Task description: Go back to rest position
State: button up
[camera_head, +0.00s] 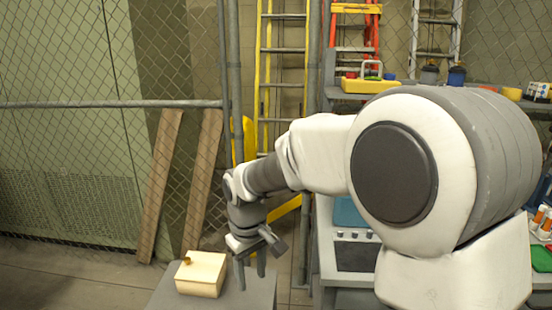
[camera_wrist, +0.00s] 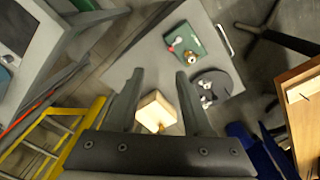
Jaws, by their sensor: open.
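My gripper (camera_head: 250,275) hangs at the end of my arm, fingers pointing down, at the right of a small cream box (camera_head: 201,274). In the wrist view its two fingers (camera_wrist: 160,76) are spread apart with nothing held. The cream box has a brass-coloured knob and stands on a grey table (camera_head: 255,292).
The wrist view also shows a green box (camera_wrist: 200,42) and a dark round piece (camera_wrist: 218,86) on the table. A yellow ladder (camera_wrist: 62,138) and a wooden surface (camera_wrist: 303,110) flank it. Behind are a chain-link fence (camera_head: 60,60) and a cluttered shelf (camera_head: 395,88).

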jog(key=s+d+r+m+t, duration=0.35)
jog(key=s+d+r, duration=0.45)
jog(key=d+r, duration=0.4)
jog(key=s+d+r+m+t+p, duration=0.1)
jog(key=s+d+m, duration=0.3)
jog(key=s+d, duration=0.4)
jog(key=shift+s+m, duration=0.35)
jog(key=shift+s, duration=0.85)
jog(key=shift+t, duration=0.25)
